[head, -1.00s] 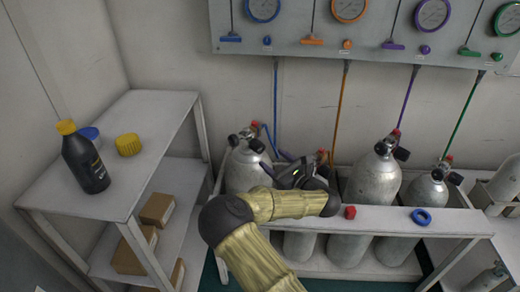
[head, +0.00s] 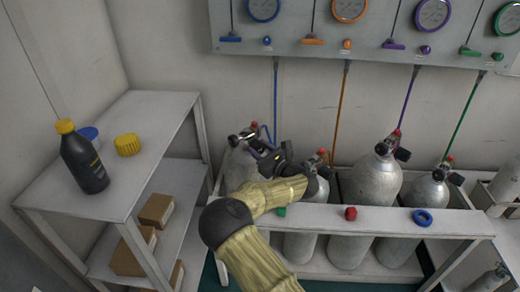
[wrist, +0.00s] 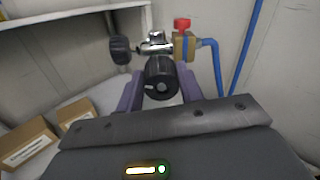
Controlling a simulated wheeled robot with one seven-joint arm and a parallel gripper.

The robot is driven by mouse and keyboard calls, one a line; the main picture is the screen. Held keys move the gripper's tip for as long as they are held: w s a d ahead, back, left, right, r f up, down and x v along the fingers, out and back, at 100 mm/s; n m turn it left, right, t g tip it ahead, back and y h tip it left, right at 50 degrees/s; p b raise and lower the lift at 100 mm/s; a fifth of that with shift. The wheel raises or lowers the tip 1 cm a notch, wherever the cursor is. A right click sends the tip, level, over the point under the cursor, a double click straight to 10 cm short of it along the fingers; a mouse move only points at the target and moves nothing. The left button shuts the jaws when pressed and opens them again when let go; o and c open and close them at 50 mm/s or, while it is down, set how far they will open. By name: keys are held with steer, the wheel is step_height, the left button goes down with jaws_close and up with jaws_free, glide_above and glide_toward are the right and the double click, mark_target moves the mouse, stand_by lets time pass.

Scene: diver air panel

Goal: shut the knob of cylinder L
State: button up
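The leftmost grey cylinder (head: 237,168) stands in the rack with a blue hose at its valve; I can read no letter on it. In the wrist view its valve (wrist: 155,45) has a black knob (wrist: 161,77) facing me, a second black knob (wrist: 120,50) to the left, and a red-topped brass fitting (wrist: 183,40) to the right. My gripper (wrist: 161,90) is open, with one purple-grey finger on each side of the facing knob. Whether the fingers touch it is not clear. In the head view my gripper (head: 262,150) is beside this valve and partly hides it.
More cylinders (head: 372,185) stand to the right behind a white rack rail (head: 385,219) bearing green, red and blue pieces. A gauge panel (head: 370,50) hangs above. A white shelf (head: 130,180) with a black bottle (head: 84,160) and boxes stands left.

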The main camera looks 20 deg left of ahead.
steer(key=c, duration=0.3)
